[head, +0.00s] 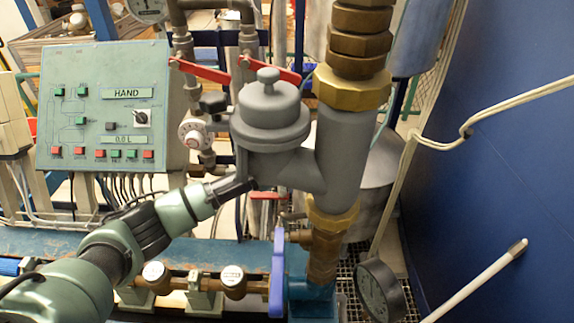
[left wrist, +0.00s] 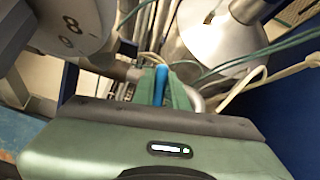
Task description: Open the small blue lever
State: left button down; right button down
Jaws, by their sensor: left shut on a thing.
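The small blue lever (left wrist: 161,84) shows in the left wrist view as a narrow blue piece between the green fingers of my left gripper (left wrist: 163,92). The gripper is shut on it. Most of the lever is hidden by the fingers. In the head view my left gripper (head: 236,189) reaches in from the lower left, and its fingertips are hidden behind the grey meter body (head: 270,125). The small blue lever cannot be made out there. My right gripper is not in view.
A larger blue lever (head: 278,272) hangs at the brass valve below the meter. Red levers (head: 200,71) sit on pipes behind. A control panel (head: 105,105) stands left, a round gauge (head: 381,290) lower right. A blue wall (head: 500,150) closes the right side.

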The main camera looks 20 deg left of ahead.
pick_arm(q)
jog(key=n+y, duration=0.1)
jog(key=n, duration=0.3)
jog(key=shift+n+g, duration=0.4)
jog(key=n, duration=0.3)
jog(key=shift+s+a+n+g+y, duration=0.1)
jog(key=shift+n+g+y, duration=0.2)
jog(key=shift+n+g, duration=0.1)
jog(key=n+g, duration=0.1)
jog(key=n, duration=0.3)
jog(key=shift+s+n, duration=0.1)
jog(key=shift+n, duration=0.2)
jog(key=shift+s+a+f+n+g, duration=0.1)
jog(key=shift+n+g, duration=0.4)
jog(key=shift+n, duration=1.1)
jog(key=c, duration=1.4)
grip_release()
jog(key=shift+c, duration=0.2)
